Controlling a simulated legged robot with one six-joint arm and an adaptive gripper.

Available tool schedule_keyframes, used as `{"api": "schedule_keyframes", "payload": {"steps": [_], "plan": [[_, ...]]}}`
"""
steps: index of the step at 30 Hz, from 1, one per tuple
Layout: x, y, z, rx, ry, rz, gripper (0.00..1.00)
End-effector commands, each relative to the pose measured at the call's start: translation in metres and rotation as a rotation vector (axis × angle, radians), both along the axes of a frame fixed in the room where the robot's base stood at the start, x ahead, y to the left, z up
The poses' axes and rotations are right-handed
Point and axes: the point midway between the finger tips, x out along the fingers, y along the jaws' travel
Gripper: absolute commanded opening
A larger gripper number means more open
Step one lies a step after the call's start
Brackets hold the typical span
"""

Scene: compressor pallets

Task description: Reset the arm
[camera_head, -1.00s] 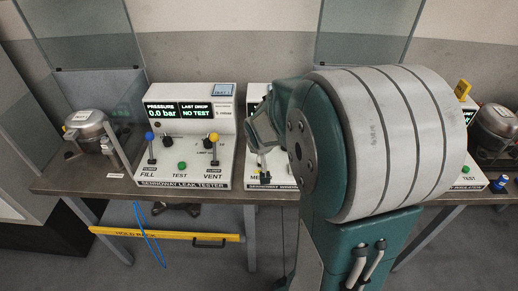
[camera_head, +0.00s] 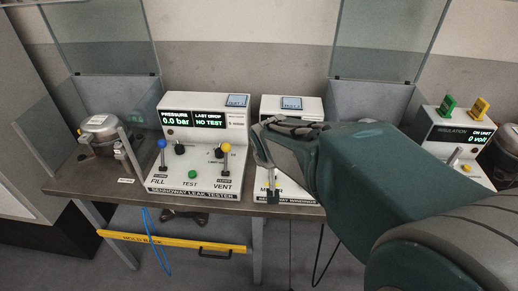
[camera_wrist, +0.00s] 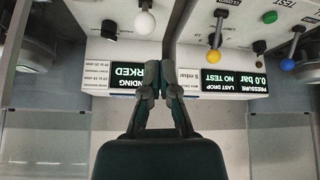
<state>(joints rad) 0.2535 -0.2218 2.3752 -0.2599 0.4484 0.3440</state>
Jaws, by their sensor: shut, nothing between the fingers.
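My gripper (camera_head: 272,195) is at the end of my green arm, in front of the middle test box. My arm reaches in from the lower right and hides part of the middle box (camera_head: 292,104).
The leak tester (camera_head: 196,150) stands on the bench left of my gripper, with blue and yellow levers. A metal compressor (camera_head: 100,130) sits farther left. An insulation tester (camera_head: 455,150) is at the right. Clear panels rise behind. A yellow bar (camera_head: 175,243) is below the bench.

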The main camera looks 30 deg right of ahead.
Motion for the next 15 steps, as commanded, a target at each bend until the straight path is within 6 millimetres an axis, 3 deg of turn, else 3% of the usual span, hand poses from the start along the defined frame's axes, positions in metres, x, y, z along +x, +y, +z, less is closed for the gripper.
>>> {"api": "schedule_keyframes", "payload": {"steps": [15], "plan": [[-0.006, 0.0042, 0.0026, 0.0, -0.001, 0.0, 0.0]]}}
